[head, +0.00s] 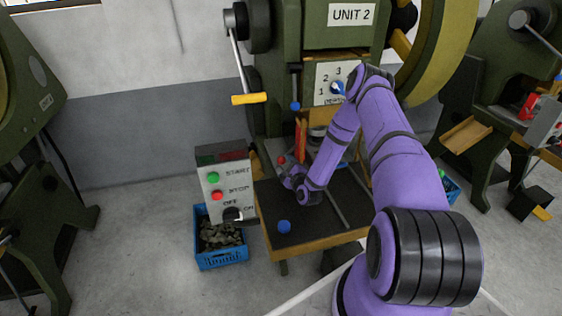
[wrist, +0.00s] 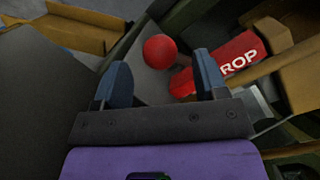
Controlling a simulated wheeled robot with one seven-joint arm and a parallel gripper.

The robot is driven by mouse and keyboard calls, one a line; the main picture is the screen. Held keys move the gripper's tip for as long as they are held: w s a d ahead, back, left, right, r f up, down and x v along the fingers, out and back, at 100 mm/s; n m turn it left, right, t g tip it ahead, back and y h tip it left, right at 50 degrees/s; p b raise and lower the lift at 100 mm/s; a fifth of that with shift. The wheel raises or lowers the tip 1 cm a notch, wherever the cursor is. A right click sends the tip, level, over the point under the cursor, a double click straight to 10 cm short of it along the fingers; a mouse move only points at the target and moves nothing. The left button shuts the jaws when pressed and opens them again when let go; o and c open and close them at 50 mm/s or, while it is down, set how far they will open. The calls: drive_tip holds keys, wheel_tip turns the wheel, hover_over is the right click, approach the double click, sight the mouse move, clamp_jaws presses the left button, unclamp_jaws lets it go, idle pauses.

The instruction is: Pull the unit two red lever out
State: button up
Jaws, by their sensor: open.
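The unit 2 press (head: 300,40) stands in the middle of the head view, with its label plate at the top. A red ball knob (head: 281,160) shows at the left of its work area. In the wrist view the red ball (wrist: 160,51) lies just beyond and between my fingertips. My gripper (head: 290,178) is low in front of the press, close to the knob. In the wrist view my gripper (wrist: 163,78) is open, its two blue fingers apart with nothing held. A red bar lettered "ROP" (wrist: 228,62) lies right of the ball. The knob's shaft is not clearly visible.
A grey control box (head: 226,188) with green and red buttons stands left of my gripper. A blue knob (head: 284,226) is on the dark table (head: 330,210). A blue crate of scrap (head: 221,258) sits on the floor. Other presses stand on both sides.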

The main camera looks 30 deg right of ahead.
sight(283, 163)
drive_tip(key=shift+w+d, duration=0.2)
drive_tip(key=shift+w, duration=1.8)
clamp_jaws()
drive_tip(key=shift+w+a, duration=0.2)
drive_tip(key=shift+a, duration=0.7)
drive_tip(key=shift+w+a, duration=0.25)
drive_tip(key=shift+a, duration=0.6)
drive_tip(key=shift+w+a, duration=0.2)
drive_tip(key=shift+a, duration=0.7)
unclamp_jaws()
drive_tip(key=shift+a, duration=0.1)
